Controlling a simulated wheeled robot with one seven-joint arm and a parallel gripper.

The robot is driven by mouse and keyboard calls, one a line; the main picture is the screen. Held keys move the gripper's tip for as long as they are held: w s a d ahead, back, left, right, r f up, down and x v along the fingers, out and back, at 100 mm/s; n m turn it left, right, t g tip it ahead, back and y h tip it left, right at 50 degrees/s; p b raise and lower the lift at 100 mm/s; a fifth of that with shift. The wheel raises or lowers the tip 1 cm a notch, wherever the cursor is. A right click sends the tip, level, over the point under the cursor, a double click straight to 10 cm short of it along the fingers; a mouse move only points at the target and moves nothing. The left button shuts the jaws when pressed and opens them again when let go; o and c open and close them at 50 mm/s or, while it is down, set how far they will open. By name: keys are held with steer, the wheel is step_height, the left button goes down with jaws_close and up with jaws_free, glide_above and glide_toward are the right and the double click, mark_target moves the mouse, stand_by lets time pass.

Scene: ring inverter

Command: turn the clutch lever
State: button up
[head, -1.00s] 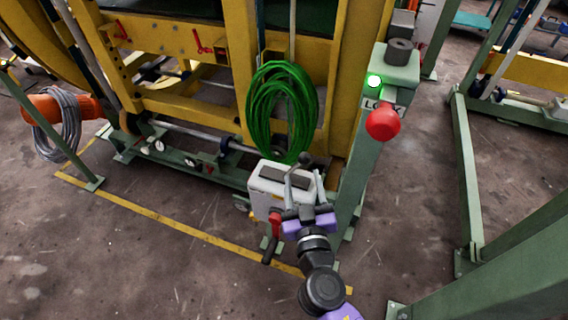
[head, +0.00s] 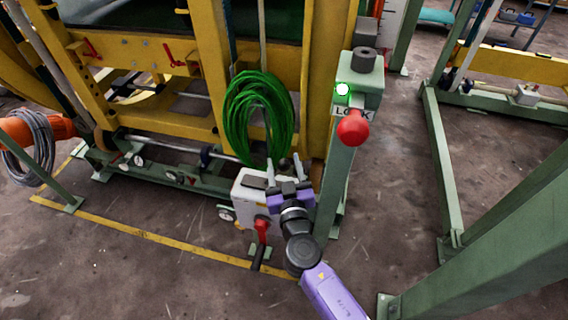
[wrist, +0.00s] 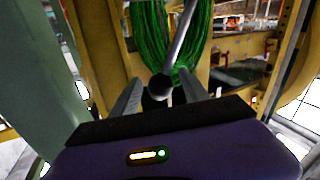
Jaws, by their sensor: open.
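A lever with a grey metal rod and a dark ball knob, probably the clutch lever (wrist: 159,88), stands near the white box (head: 243,190). In the head view only its knob (head: 285,163) shows clearly, at my fingertips; the rest is mostly hidden by my gripper. My purple and black gripper (head: 284,170) is open. In the wrist view its two grey fingers (wrist: 161,80) stand on either side of the knob, with visible gaps. I cannot tell how deep the knob sits between them. The lever's rod slants up and right there.
A red handle with a black grip (head: 261,238) hangs at the white box's front. A green post (head: 340,175) with a red knob (head: 353,127) and lit green lamp (head: 343,89) stands close right. A coiled green hose (head: 258,118) hangs behind. The floor in front is clear.

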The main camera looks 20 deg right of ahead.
jaws_close()
stand_by(1.4)
